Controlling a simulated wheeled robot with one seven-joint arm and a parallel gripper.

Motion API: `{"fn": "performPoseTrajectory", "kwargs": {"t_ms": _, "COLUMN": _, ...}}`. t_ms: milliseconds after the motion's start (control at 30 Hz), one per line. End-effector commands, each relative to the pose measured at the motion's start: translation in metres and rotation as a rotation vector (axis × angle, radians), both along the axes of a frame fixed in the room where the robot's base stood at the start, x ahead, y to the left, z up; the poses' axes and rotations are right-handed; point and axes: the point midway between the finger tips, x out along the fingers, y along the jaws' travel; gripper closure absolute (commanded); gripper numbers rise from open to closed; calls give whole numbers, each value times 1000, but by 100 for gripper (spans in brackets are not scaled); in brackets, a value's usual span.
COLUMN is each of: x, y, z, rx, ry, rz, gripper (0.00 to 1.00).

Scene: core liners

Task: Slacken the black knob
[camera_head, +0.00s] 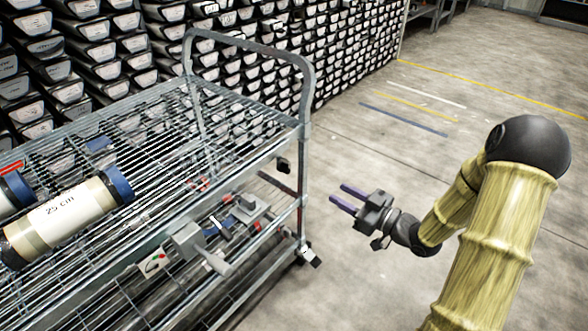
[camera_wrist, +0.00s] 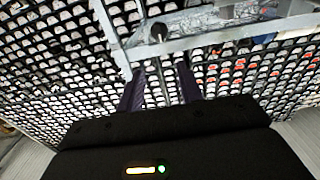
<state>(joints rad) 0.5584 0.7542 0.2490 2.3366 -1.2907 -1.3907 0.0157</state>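A small black knob (camera_head: 283,165) sits at the right end of the wire cart (camera_head: 306,120), just below the top shelf. In the wrist view a dark round knob (camera_wrist: 158,32) shows against the grey cart frame, ahead of my fingers; it looks like the same one. My gripper (camera_head: 338,193) is to the right of the cart, apart from it, with its two purple fingers pointing left toward the cart end. The fingers are spread with an empty gap, also visible in the wrist view (camera_wrist: 164,82). The knob's mounting is too small to make out.
Core tubes with blue caps, one marked "25 cm" (camera_head: 68,213), lie on the top shelf. A grey device with a button box (camera_head: 153,262) is on the lower shelf. Stacked liner trays (camera_head: 250,45) stand behind. The floor (camera_head: 430,130) right of the cart is clear.

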Motion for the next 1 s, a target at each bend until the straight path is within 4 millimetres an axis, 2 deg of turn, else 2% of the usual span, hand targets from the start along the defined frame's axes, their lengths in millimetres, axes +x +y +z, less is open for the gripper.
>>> {"fn": "performPoseTrajectory", "kwargs": {"t_ms": 800, "x": 85, "y": 111, "z": -1, "rx": -1, "ry": -1, "rz": 3, "gripper": 64}}
{"fn": "performPoseTrajectory", "kwargs": {"t_ms": 1000, "x": 98, "y": 127, "z": -1, "rx": -1, "ry": 1, "rz": 1, "gripper": 64}}
